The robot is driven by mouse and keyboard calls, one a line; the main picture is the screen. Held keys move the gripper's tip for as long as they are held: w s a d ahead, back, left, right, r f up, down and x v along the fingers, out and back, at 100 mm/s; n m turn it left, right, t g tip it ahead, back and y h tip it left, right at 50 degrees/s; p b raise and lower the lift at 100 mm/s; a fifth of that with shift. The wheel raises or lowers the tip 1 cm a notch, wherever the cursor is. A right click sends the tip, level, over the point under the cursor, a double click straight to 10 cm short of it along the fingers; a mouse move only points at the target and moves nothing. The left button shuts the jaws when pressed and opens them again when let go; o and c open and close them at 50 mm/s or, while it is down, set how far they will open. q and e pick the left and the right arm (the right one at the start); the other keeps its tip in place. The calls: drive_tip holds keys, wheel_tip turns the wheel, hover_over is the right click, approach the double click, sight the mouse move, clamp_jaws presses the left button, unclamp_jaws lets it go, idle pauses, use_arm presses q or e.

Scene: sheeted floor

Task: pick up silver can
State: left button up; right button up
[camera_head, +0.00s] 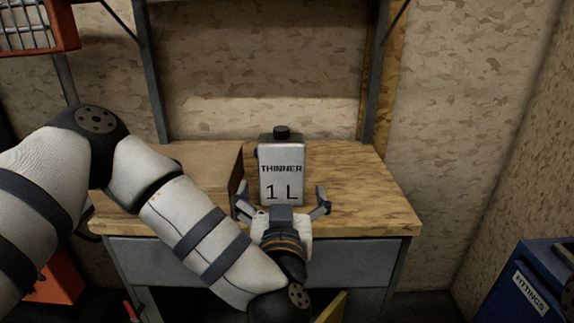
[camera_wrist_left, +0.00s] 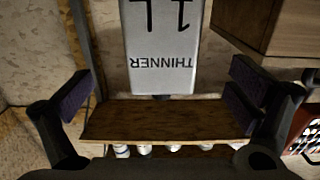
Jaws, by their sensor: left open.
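The silver can (camera_head: 281,160), a grey rectangular container with a black cap, stands upright on the wooden workbench. It reads THINNER 1 L. In the left wrist view the can (camera_wrist_left: 162,30) appears upside down at the top centre, its lower end cut off by the frame edge. My left gripper (camera_head: 281,198) is open in front of the can's lower part, with a finger out to each side. In the left wrist view its fingers (camera_wrist_left: 161,90) are spread wider than the can, with nothing held between them. My right gripper is not seen.
The workbench top (camera_head: 375,205) is clear right of the can. A wooden box (camera_head: 205,165) stands close on its left, partly behind my arm. A blue FITTINGS bin (camera_head: 525,285) is at lower right.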

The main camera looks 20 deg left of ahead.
sight(281, 178)
use_arm(q)
drive_tip(key=x, duration=0.6)
drive_tip(key=f+b+x, duration=0.1)
drive_tip(key=x, duration=0.2)
drive_tip(key=shift+a, duration=0.15)
drive_tip(key=shift+w+a, duration=0.1)
drive_tip(key=shift+w, duration=0.3)
drive_tip(key=shift+r, duration=0.1)
drive_tip(key=c, duration=1.6)
drive_tip(key=shift+r, duration=0.1)
drive_tip(key=c, duration=0.4)
drive_tip(key=shift+o, duration=0.2)
drive_tip(key=shift+r, duration=0.1)
